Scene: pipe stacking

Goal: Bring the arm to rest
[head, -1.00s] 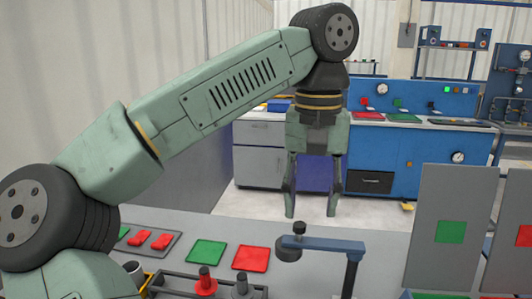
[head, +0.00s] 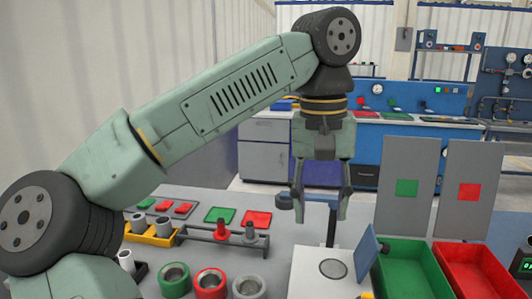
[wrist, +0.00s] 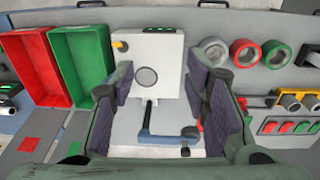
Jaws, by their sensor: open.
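My arm reaches from the lower left of the head view up to the top and bends down at the wrist. My gripper (head: 320,205) points downward above the workbench (head: 190,258), with its two fingers apart and nothing between them. In the wrist view my gripper (wrist: 163,100) also shows spread fingers. A blue bracket on a post (wrist: 150,130) shows between and below the fingers in the wrist view. In the head view the bracket (head: 314,197) is partly hidden behind the fingers. I cannot tell the exact gap between them.
A white box with a round window (head: 330,266) stands at the front. A green bin (head: 408,243) and a red bin (head: 462,243) are to its right. Several pipe rings, including a red ring (head: 210,282), lie left of it. A pipe rack (head: 200,236) stands behind them.

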